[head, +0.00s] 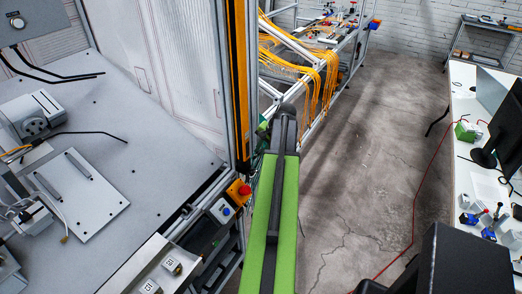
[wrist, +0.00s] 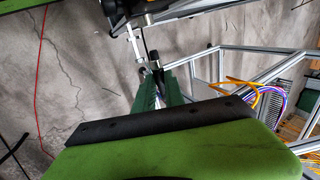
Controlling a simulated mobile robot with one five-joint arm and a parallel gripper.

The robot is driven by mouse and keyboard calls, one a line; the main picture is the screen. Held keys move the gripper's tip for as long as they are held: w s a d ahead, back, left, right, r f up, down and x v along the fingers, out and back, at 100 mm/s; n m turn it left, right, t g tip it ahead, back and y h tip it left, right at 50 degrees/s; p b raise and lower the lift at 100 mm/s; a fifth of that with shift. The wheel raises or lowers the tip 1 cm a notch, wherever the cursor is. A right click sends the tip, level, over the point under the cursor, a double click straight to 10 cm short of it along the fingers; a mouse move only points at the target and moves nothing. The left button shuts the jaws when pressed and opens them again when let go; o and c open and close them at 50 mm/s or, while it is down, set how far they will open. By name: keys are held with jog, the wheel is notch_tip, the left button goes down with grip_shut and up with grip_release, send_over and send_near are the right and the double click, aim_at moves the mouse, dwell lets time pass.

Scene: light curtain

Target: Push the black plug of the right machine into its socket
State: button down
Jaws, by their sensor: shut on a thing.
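My green arm reaches forward in the head view. My gripper (wrist: 157,85) shows in the wrist view, its dark green fingers shut on a thin dark piece with a pale metallic part, seemingly the black plug (wrist: 156,67). A dark cable-like strip (wrist: 143,42) runs just above it. In the head view the gripper (head: 262,132) is small and mostly hidden beside the arm, next to the frame post; the plug cannot be made out there. I cannot make out the socket in either view, nor whether the plug touches anything.
A machine with a grey worktop (head: 150,160) and a yellow light-curtain post (head: 240,90) stands left of my arm. A red button box (head: 239,191) sits on its frame. Orange cables (head: 320,75) hang from a frame behind. Concrete floor (head: 370,150) is open to the right, before a white bench (head: 462,150).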

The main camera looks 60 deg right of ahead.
aim_at(255, 155)
jog(key=shift+a, duration=1.35)
jog(key=shift+a, duration=0.85)
dwell(1.8)
jog(key=c, duration=1.3)
grip_release()
jog(key=p+v, duration=1.5)
jog(key=v, duration=0.2)
jog(key=shift+r+p, duration=0.2)
jog(key=shift+p, duration=0.15)
